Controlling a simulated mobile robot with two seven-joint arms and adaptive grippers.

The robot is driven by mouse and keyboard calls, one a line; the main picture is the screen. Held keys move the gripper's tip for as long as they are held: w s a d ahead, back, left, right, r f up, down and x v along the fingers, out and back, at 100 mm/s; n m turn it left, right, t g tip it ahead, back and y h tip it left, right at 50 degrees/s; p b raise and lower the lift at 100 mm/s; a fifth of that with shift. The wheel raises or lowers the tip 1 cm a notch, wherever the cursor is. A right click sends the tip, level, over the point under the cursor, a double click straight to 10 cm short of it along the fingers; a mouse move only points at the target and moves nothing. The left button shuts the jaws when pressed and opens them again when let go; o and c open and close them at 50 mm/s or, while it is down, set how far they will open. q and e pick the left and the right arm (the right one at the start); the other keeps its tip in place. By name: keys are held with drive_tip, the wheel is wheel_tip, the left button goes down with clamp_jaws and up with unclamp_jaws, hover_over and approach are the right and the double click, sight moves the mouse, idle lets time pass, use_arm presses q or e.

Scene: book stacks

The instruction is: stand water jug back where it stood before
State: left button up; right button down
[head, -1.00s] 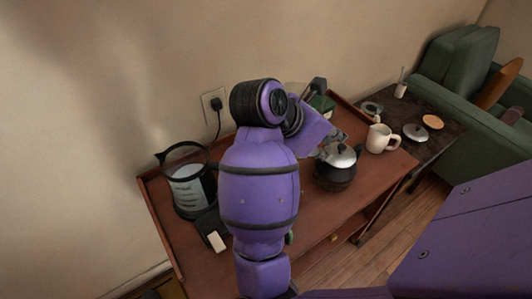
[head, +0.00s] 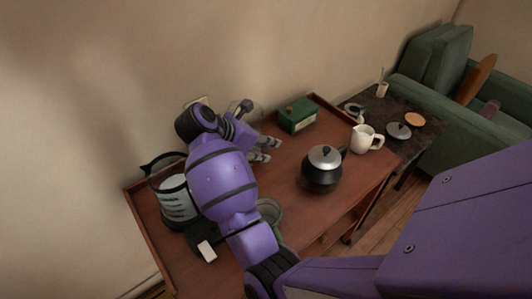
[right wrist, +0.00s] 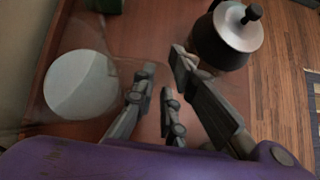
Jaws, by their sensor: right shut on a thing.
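The water jug (right wrist: 82,85) is clear and hard to make out. In the right wrist view it shows as a faint outline with a pale disc inside, left of my fingers. My right gripper (right wrist: 162,75) is shut on its near side; which part it grips is unclear. In the head view my right gripper (head: 266,149) is low over the back middle of the wooden table (head: 290,200), left of the green box. The arm hides most of the jug there. Whether the jug touches the table I cannot tell. My left gripper is out of view.
A black-handled glass kettle (head: 175,198) stands left. A black kettle with a silver lid (head: 323,172) and a white mug (head: 364,139) stand right. A green box (head: 298,115) is at the back. A glass rim (head: 270,208) shows beside my arm. The table's middle has bare wood.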

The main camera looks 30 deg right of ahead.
drive_tip(key=shift+f, duration=1.2)
drive_tip(key=shift+f, duration=0.2)
drive_tip(key=c, duration=1.8)
unclamp_jaws()
drive_tip(key=shift+s, duration=0.1)
drive_tip(key=shift+r, duration=0.25)
drive_tip(key=b+v, duration=0.1)
drive_tip(key=v, duration=1)
drive_tip(key=shift+a+r, duration=0.25)
drive_tip(key=shift+a, duration=0.05)
